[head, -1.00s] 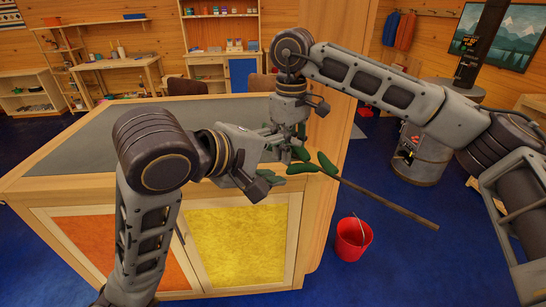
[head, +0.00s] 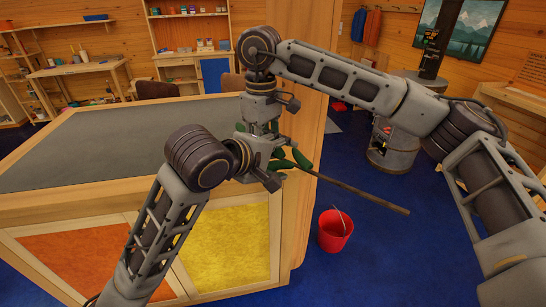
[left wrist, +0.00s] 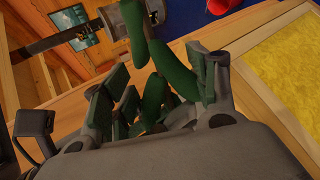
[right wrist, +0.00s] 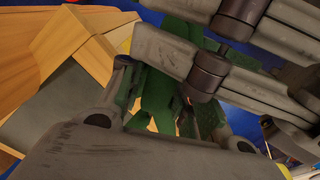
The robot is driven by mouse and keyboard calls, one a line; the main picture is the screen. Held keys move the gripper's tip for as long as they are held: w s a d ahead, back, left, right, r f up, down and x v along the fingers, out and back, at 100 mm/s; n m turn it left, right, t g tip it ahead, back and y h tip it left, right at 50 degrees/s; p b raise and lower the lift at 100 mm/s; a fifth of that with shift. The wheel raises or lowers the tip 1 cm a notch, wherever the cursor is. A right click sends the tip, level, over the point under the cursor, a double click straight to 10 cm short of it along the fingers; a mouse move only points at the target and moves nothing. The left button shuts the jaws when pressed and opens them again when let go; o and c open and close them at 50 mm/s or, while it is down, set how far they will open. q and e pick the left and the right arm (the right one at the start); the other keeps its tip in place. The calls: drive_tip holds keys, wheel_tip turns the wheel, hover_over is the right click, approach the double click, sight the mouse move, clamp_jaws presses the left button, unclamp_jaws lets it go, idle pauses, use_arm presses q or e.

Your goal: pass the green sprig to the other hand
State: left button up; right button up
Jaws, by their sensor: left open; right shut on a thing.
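The green sprig has dark green leaves (head: 300,158) and a long brown stem (head: 362,193) that reaches to the right in the head view. My right gripper (head: 270,143) points down and is shut on the sprig at its leafy end; its leaves also show between the fingers in the right wrist view (right wrist: 158,90). My left gripper (head: 268,172) is open, close below and beside the right one. In the left wrist view, sprig leaves (left wrist: 172,70) lie between and beyond its spread fingers. The exact grasp spot is hidden by the grippers.
A wooden cabinet with a grey top (head: 95,150) and orange and yellow doors (head: 225,245) stands close below. A wooden post (head: 312,120) rises just behind the grippers. A red bucket (head: 334,232) stands on the blue floor. A stove (head: 392,145) is farther back.

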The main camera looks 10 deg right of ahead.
use_arm(q)
drive_tip(key=shift+d+f, duration=0.1)
drive_tip(key=c, duration=1.1)
use_arm(e)
drive_tip(key=o, duration=1)
wheel_tip(320, 180, up, 12)
idle(0.4)
